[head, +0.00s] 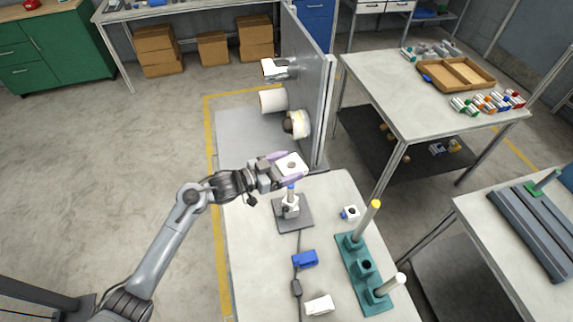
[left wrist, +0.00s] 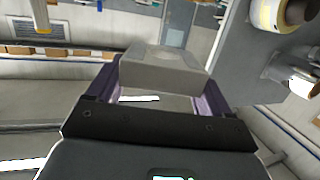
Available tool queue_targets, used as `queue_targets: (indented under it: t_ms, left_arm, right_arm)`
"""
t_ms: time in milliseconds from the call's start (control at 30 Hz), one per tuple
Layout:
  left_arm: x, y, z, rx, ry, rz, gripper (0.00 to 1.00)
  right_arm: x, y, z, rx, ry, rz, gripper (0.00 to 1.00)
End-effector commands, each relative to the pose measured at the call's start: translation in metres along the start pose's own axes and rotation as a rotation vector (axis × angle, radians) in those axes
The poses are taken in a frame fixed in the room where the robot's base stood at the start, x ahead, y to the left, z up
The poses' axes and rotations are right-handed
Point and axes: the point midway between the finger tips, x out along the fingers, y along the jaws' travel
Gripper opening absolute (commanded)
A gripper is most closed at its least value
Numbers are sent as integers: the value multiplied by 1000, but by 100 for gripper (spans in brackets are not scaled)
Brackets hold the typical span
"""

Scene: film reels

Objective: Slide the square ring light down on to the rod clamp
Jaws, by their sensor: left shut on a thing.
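The square ring light (head: 296,163) is a white square block with a round hole in its middle. My left gripper (head: 286,168) is shut on it, with purple finger pads on two opposite sides. In the left wrist view the ring light (left wrist: 160,68) looks grey and sits between the fingers (left wrist: 155,92). The rod clamp (head: 291,208) stands upright on a dark grey base plate (head: 304,222), with a blue part at its top. The ring light appears above the clamp's top and apart from it; I cannot tell how well they line up. My right gripper is not in view.
A teal stand (head: 364,266) holds a yellow-tipped rod and a white rod at the right. A grey upright panel (head: 312,80) rises behind.

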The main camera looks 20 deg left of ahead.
Motion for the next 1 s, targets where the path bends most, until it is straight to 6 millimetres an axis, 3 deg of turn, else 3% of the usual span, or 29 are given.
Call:
queue_targets:
  t_ms: [300, 1000]
  left_arm:
    - [2, 0, 16, -1, 1, 0, 44]
    - [3, 0, 24, -1, 1, 0, 44]
  right_arm:
    - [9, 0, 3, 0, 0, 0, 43]
    - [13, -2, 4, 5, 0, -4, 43]
